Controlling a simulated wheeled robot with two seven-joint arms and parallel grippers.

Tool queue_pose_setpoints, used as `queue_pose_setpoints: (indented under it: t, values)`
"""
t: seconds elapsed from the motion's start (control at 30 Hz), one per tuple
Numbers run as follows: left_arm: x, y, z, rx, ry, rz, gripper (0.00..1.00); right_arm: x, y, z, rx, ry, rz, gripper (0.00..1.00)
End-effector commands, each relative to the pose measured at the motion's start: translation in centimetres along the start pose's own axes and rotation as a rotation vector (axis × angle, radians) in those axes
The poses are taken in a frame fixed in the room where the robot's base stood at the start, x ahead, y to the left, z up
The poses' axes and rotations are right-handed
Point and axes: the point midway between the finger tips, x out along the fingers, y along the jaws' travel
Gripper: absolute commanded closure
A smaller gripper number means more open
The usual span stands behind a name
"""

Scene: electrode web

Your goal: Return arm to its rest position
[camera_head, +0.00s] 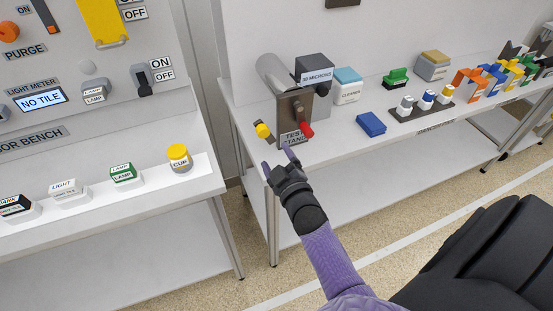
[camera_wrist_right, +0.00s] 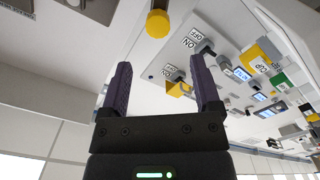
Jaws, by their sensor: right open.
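My right arm (camera_head: 330,255) reaches up from the lower middle of the head view. Its gripper (camera_head: 277,158) is in front of the test stand (camera_head: 291,107), near the edge of the right bench. In the right wrist view the gripper (camera_wrist_right: 163,88) has its two purple fingers apart with nothing between them. A yellow-tipped part (camera_head: 263,131) sticks out left of the test stand, just beyond the fingertips. A yellow round end (camera_wrist_right: 157,23) also shows above the fingers in the wrist view. My left gripper is not in view.
The test stand has a red handle (camera_head: 305,130). A blue block (camera_head: 370,124) and several small coloured parts stand along the right bench (camera_head: 345,150). The left bench (camera_head: 110,215) holds a yellow-lidded cup (camera_head: 179,157) and several labelled boxes. A floor gap (camera_head: 243,220) separates the benches.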

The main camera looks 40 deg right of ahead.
Motion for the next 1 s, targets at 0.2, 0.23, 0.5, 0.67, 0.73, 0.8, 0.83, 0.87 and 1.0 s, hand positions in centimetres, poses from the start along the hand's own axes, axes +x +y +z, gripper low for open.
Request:
queue_pose_setpoints:
  t: [0.2,0.23,0.5,0.67,0.73,0.8,0.83,0.87,1.0]
  values:
    - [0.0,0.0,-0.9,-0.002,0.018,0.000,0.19,-0.1,-0.2,0.2,0.003,-0.006,-0.007,0.19]
    - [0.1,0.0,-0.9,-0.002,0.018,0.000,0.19,-0.3,-0.7,0.5,0.009,-0.017,-0.021,0.19]
    - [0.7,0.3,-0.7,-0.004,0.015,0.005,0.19,-12.7,-16.0,13.0,0.202,-0.507,-0.479,0.19]
    - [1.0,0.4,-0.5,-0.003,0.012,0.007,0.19,-26.5,-21.0,20.0,0.240,-0.908,-0.709,0.19]
    - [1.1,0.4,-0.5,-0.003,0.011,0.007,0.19,-31.8,-21.5,21.9,0.234,-1.052,-0.769,0.19]
    - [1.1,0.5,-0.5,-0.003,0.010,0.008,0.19,-35.7,-21.3,23.1,0.223,-1.162,-0.806,0.19]
    - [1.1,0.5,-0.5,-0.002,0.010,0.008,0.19,-37.0,-21.2,23.5,0.217,-1.198,-0.818,0.19]
    - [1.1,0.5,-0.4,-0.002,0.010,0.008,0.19,-38.0,-21.1,23.8,0.212,-1.225,-0.826,0.19]
    - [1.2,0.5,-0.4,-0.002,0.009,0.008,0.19,-39.8,-20.8,24.2,0.205,-1.280,-0.839,0.19]
